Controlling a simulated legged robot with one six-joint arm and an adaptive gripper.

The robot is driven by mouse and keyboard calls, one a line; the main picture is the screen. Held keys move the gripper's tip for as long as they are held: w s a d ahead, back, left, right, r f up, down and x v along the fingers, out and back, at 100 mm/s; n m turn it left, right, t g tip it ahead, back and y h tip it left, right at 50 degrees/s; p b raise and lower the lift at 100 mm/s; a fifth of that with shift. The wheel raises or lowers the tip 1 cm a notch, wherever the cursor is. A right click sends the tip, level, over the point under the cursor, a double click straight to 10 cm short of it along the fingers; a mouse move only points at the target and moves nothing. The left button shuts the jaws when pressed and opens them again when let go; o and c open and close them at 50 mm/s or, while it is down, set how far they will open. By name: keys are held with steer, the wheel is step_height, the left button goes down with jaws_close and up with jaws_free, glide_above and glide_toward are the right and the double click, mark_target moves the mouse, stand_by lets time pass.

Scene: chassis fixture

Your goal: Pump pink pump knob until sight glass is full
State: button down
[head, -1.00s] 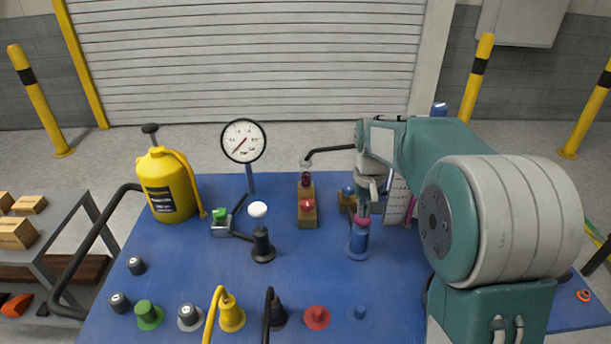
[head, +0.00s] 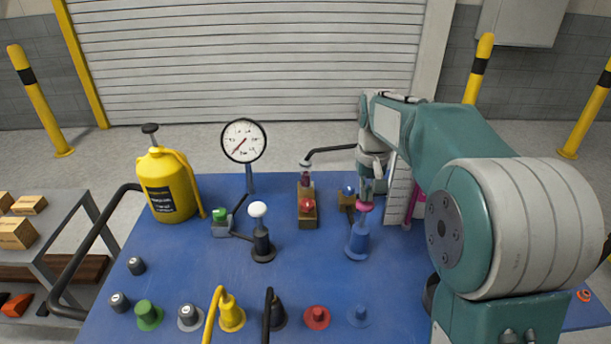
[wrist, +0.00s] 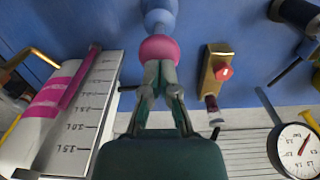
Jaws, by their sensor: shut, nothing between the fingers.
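The pink pump knob (head: 364,206) tops a blue pump (head: 358,240) standing upright on the blue bench. My gripper (head: 368,196) points down over the knob with its fingers together and nothing between them. In the wrist view the fingertips (wrist: 158,70) meet or nearly meet the pink knob (wrist: 159,49); whether they touch is unclear. A white graduated scale (head: 398,195) stands right of the pump. In the wrist view the scale (wrist: 95,100) has a pink strip (wrist: 80,76) along it, probably the sight glass; the fill level is unclear.
A red knob (head: 306,206) on a brass block is left of the pump. A white-knobbed black pump (head: 261,236), pressure gauge (head: 244,141) and yellow canister (head: 168,187) stand farther left. Several coloured fittings, including a red one (head: 317,318), line the front edge.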

mark_target(364, 210)
steer(key=shift+f, duration=2.65)
steer(key=shift+r, duration=2.6)
steer(key=shift+r, duration=3.05)
